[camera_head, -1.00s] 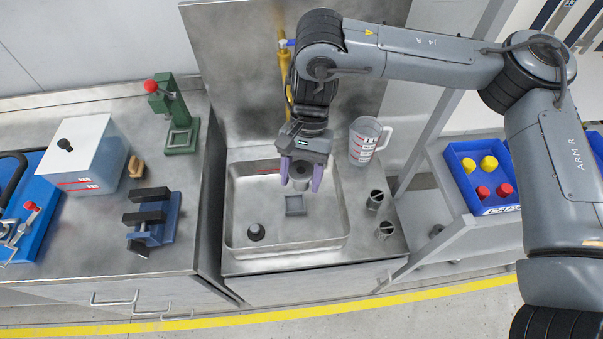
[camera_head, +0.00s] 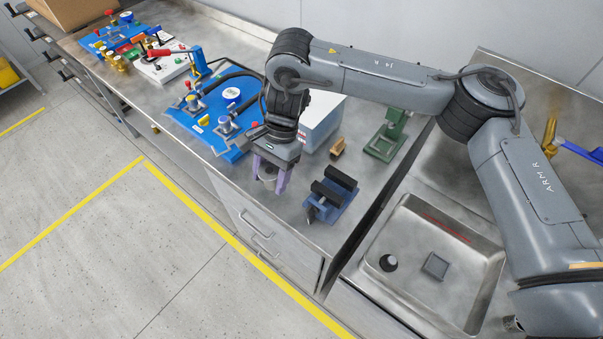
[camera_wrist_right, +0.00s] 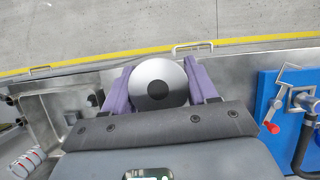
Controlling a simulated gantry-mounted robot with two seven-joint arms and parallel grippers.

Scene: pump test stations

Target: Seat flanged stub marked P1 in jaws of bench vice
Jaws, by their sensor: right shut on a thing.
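My right gripper (camera_head: 270,180) hangs over the front edge of the bench, to the left of the bench vice (camera_head: 345,201). It is shut on the flanged stub, which shows in the right wrist view as a round grey metal disc (camera_wrist_right: 158,70) with a dark centre between the purple fingers. In the head view the stub is mostly hidden by the fingers. No P1 mark is legible. The vice is blue with two black jaws, apart from each other with a gap between, and nothing shows in the gap. My left gripper is not in view.
A green stand (camera_head: 387,140), a small brown block (camera_head: 338,146) and a grey-white box (camera_head: 322,120) stand behind the vice. A blue pump board (camera_head: 215,118) lies to the left. A metal sink (camera_head: 470,285) is at the right. Bare bench surrounds the vice's front.

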